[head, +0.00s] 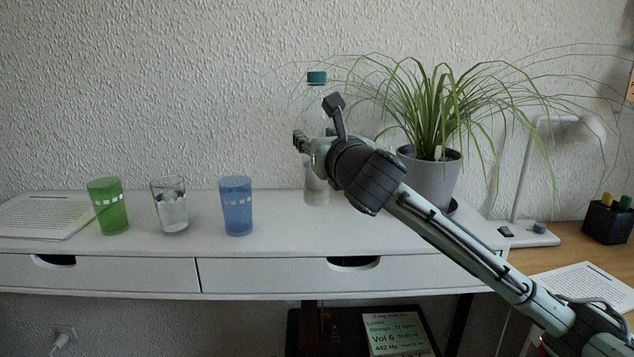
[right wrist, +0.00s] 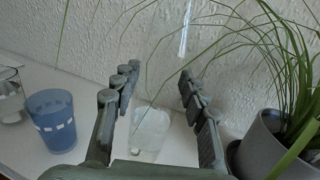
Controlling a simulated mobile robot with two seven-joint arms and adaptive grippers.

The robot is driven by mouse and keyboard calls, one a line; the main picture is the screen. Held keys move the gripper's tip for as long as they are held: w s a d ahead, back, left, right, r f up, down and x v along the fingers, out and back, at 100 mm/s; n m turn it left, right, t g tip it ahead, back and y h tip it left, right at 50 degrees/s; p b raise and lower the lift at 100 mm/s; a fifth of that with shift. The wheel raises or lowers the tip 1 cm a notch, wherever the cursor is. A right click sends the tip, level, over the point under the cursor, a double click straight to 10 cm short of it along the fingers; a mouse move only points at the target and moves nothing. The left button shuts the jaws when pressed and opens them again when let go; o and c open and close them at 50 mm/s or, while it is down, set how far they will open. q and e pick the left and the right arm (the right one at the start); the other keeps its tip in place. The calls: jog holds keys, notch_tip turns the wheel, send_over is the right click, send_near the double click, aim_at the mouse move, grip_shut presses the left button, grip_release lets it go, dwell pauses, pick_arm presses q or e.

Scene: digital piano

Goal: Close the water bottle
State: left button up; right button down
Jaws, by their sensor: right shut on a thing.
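The water bottle (head: 317,192) is clear and stands upright on the white desk, right of the blue glass. Its teal cap (head: 317,77) shows at the top of the neck; I cannot tell how tightly it sits. My right gripper (head: 317,124) is around the bottle's upper body, below the cap, and shut on it, partly hiding it. In the right wrist view the gripper's fingers (right wrist: 158,70) stand on both sides of the see-through bottle (right wrist: 150,128), whose cap is not seen there. My left gripper is not in view.
Green (head: 109,206), clear (head: 170,205) and blue (head: 236,206) glasses stand left of the bottle. A potted plant (head: 430,180) is close on the right, its leaves reaching over my arm. A lamp (head: 528,170) stands farther right. The white desk (head: 275,225) is clear in front.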

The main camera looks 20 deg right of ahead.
notch_tip(320, 180, down, 4)
jog(key=shift+f+b, duration=0.1)
jog(key=shift+b, duration=0.2)
jog(key=shift+f, duration=0.4)
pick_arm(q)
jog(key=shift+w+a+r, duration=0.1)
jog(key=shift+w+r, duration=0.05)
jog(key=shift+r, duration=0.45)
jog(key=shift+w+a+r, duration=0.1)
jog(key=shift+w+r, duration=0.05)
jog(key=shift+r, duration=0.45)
pick_arm(e)
jog(key=c, duration=0.8)
grip_release()
jog(key=shift+f, duration=0.2)
jog(key=shift+c, duration=0.2)
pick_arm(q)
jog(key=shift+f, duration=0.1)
